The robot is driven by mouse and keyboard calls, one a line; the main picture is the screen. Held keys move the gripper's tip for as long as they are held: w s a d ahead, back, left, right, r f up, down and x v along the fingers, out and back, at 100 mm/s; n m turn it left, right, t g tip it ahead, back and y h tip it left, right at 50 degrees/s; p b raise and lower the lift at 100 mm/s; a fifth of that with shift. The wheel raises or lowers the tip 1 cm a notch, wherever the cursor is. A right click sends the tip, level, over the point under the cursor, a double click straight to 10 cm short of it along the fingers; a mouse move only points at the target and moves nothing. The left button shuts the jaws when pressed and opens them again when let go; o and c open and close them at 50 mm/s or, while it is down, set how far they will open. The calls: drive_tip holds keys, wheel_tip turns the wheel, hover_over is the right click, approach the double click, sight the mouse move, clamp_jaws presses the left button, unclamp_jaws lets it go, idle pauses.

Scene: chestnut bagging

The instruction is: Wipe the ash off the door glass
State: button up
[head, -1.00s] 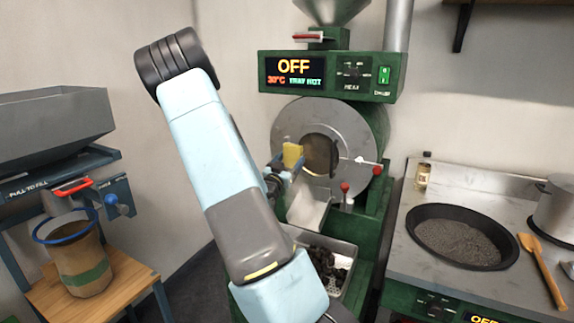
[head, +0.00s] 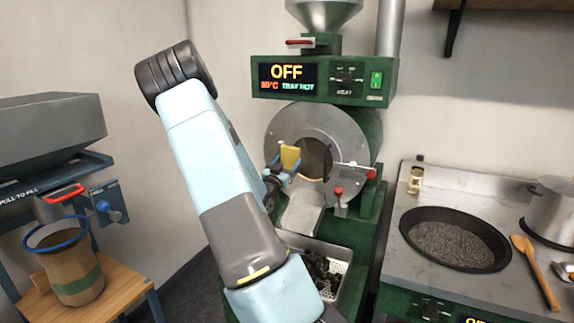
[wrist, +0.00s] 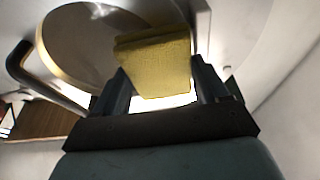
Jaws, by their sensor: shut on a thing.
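My gripper (head: 283,164) is shut on a yellow sponge (head: 291,157) in front of the roaster's round steel front. In the wrist view the sponge (wrist: 155,62) sits between the two fingers (wrist: 158,90), its far end over the round door glass (wrist: 88,48). I cannot tell whether it touches the glass. The door glass (head: 317,160) shows dark brown in the head view, partly covered by the sponge and gripper. No ash can be made out clearly.
The roaster panel (head: 310,78) reads OFF and TRAY HOT. A tray of dark chestnuts (head: 345,268) lies below the chute (head: 300,212). Red-knobbed levers (head: 338,191) stand right of the door. A pan (head: 404,228) is on the right counter, a sack (head: 75,276) at left.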

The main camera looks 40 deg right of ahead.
sight(311, 158)
drive_tip(key=shift+w+d, duration=0.25)
drive_tip(key=shift+d, duration=0.45)
idle(0.4)
drive_tip(key=shift+s, duration=0.1)
drive_tip(key=shift+s+d, duration=0.45)
drive_tip(key=shift+s, duration=0.6)
drive_tip(key=shift+s+d, duration=0.45)
drive_tip(key=shift+s, duration=0.6)
drive_tip(key=shift+s+d, duration=0.45)
drive_tip(key=shift+s, duration=0.6)
drive_tip(key=shift+a, duration=0.1)
drive_tip(key=shift+w+a+r, duration=0.1)
drive_tip(key=shift+w+a, duration=0.3)
drive_tip(key=shift+w, duration=0.7)
drive_tip(key=shift+w+a+f, duration=0.1)
drive_tip(key=shift+w+a, duration=0.3)
drive_tip(key=shift+w, duration=0.75)
drive_tip(key=shift+w+a+r, duration=0.1)
drive_tip(key=shift+w+a, duration=0.3)
drive_tip(key=shift+w, duration=0.7)
drive_tip(key=shift+a, duration=0.15)
drive_tip(key=shift+s+a, duration=0.4)
drive_tip(key=shift+a, duration=0.45)
drive_tip(key=shift+s+a, duration=0.4)
drive_tip(key=shift+a, duration=0.5)
drive_tip(key=shift+s+a, duration=0.4)
drive_tip(key=shift+a, duration=0.45)
